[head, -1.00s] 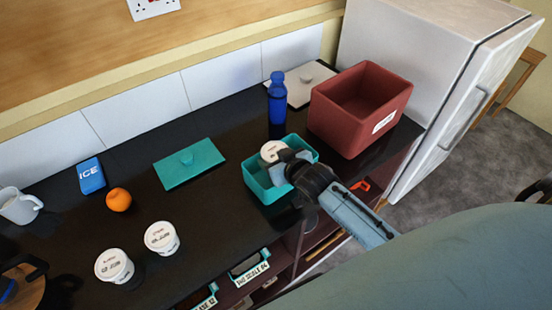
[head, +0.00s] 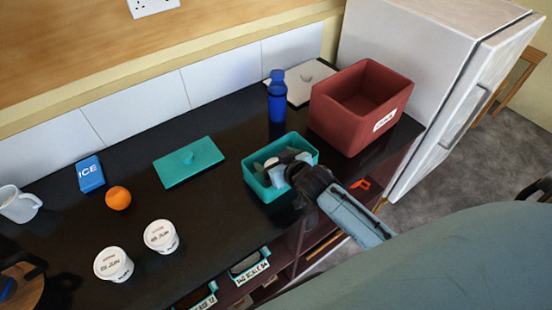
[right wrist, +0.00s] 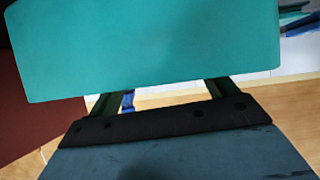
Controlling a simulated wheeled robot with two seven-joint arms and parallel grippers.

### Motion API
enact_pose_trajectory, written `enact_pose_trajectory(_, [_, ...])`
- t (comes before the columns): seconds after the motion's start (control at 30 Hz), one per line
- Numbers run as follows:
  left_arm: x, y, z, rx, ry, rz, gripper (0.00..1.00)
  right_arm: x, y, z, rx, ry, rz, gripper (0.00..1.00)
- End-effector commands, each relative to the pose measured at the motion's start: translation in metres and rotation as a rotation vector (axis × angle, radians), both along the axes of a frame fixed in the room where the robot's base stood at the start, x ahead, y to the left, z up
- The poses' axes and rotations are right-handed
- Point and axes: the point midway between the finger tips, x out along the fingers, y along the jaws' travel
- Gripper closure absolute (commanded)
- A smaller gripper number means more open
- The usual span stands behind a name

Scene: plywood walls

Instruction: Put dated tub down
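A teal open box (head: 257,190) stands on the black counter. A pale shape, probably the white dated tub (head: 262,163), shows inside it, partly hidden by my right gripper (head: 285,165). My right gripper reaches down into the box over its near wall. In the right wrist view the teal box wall (right wrist: 150,50) covers the fingertips, so the grip on the tub is hidden. Two similar white tubs with date-marked lids stand at the front left, one tub (head: 161,236) beside the other tub (head: 114,265). My left gripper is not in view.
A dark red bin (head: 345,125) stands right of the teal box. A teal lid (head: 188,162), an orange (head: 118,198), a blue ice pack (head: 90,173) and a mug (head: 18,204) are left. The counter's middle is clear.

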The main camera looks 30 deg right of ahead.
Motion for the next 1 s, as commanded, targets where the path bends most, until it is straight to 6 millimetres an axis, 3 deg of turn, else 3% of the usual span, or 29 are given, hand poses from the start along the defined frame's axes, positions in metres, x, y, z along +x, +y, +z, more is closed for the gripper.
enact_pose_trajectory(0.27, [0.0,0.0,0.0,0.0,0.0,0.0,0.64,0.0,0.0,0.001,-0.001,0.0,0.0,0.14])
enact_pose_trajectory(0.43, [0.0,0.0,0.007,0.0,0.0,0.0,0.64,0.0,0.0,0.016,-0.001,-0.003,0.002,0.14])
enact_pose_trajectory(1.0, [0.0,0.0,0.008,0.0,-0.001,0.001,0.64,-0.09,-0.005,0.061,0.0,0.0,0.0,0.14])
